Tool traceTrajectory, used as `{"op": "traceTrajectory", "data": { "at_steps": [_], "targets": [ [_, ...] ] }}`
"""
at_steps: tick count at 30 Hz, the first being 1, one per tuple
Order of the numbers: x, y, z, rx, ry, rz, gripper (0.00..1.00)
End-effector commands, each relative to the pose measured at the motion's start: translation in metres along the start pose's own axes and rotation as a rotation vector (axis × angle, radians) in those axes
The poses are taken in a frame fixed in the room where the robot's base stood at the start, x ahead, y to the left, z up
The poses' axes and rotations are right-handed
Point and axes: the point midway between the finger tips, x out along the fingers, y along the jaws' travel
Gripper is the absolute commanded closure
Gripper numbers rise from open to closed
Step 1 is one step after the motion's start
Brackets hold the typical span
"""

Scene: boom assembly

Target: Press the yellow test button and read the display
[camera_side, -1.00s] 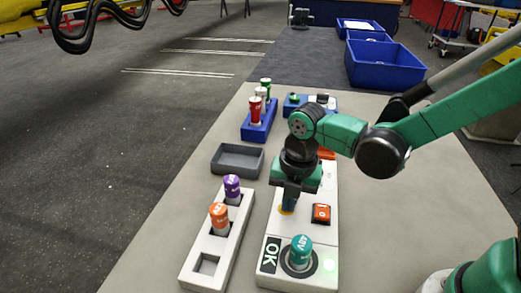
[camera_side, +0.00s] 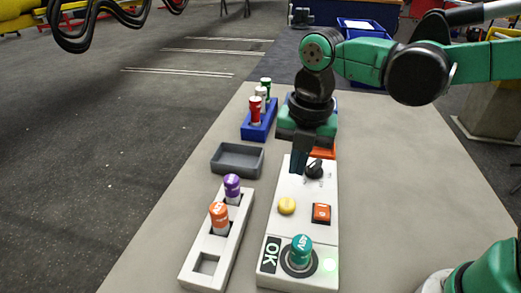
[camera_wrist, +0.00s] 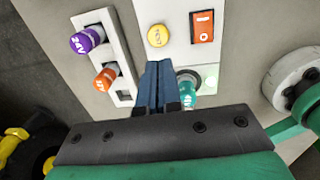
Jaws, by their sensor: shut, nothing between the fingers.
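The yellow test button (camera_side: 287,205) sits on the white test panel (camera_side: 283,228), uncovered and clear of my gripper; it also shows in the wrist view (camera_wrist: 157,36). The display (camera_side: 271,254) at the panel's near left corner reads "OK". A green light (camera_side: 330,265) glows at the near right. A teal cell (camera_side: 301,250) marked 48V stands in the round socket between them. My gripper (camera_side: 298,172) is shut and empty, raised above the panel's far part, beyond the button. In the wrist view the shut fingers (camera_wrist: 158,68) point toward the button.
An orange rocker switch (camera_side: 321,213) and a black knob (camera_side: 315,169) are on the panel. Left stands a white rack (camera_side: 207,250) with purple (camera_side: 232,187) and orange (camera_side: 219,217) cells and one empty slot. A grey tray (camera_side: 237,159) and a blue rack (camera_side: 258,128) lie farther back.

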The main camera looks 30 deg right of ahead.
Motion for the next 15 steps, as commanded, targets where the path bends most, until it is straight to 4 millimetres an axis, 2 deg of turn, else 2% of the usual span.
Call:
{"op": "traceTrajectory", "data": {
  "at_steps": [6,15],
  "targets": [
    [-0.034,0.000,0.000,0.000,0.001,-0.001,1.00],
    [-0.050,-0.001,0.000,0.000,0.001,-0.001,1.00]
  ]
}}
